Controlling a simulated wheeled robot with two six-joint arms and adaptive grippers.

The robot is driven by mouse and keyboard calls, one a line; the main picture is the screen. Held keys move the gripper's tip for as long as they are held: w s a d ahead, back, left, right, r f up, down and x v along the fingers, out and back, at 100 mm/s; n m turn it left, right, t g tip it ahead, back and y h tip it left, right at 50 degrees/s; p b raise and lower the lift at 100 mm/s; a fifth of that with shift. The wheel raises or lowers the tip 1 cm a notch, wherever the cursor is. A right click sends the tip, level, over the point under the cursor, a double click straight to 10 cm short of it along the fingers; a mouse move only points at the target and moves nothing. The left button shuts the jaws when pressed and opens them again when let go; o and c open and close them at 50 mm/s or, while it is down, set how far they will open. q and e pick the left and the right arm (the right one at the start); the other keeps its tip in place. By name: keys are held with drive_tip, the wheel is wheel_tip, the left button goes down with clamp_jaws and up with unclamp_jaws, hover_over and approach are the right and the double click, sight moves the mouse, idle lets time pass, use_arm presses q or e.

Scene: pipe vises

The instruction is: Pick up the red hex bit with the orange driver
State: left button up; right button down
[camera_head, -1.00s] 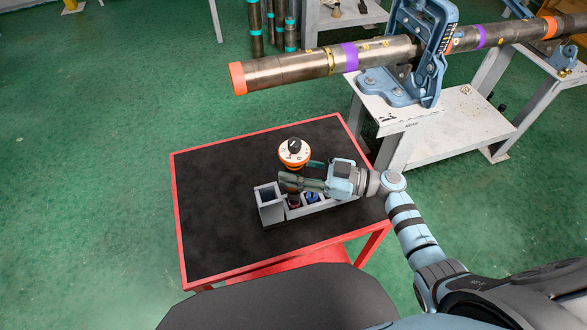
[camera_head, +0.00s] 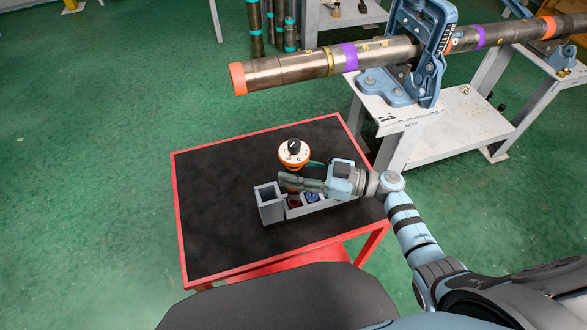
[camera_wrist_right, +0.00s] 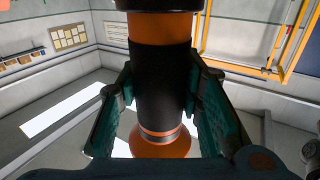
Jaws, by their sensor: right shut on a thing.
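The orange driver (camera_head: 294,160) has a white top with a black knob and stands about upright over the tool holder. My right gripper (camera_head: 288,183) is shut on it. In the right wrist view, the driver's black grip band (camera_wrist_right: 160,80) is between the two fingers of the right gripper (camera_wrist_right: 160,92). The red hex bit (camera_head: 293,201) shows as a small dark-red spot in a holder compartment, just below the gripper. The driver's lower end is mostly hidden by the fingers, so I cannot tell whether it touches the bit. My left gripper is not in view.
The grey holder (camera_head: 270,212) has an empty-looking tall compartment at left and a blue bit (camera_head: 312,197) right of the red one. It stands on a red-framed cart with a black top (camera_head: 220,235), clear at left. A large pipe (camera_head: 290,70) in a blue vise is behind.

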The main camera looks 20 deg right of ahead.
sight(293, 151)
wheel_tip(293, 151, up, 2)
drive_tip(key=shift+w+r+p, duration=0.1)
drive_tip(key=shift+p, duration=1.05)
wheel_tip(293, 151, up, 3)
drive_tip(key=p, duration=0.2)
drive_tip(key=shift+p, duration=0.4)
drive_tip(key=shift+r, duration=1.05)
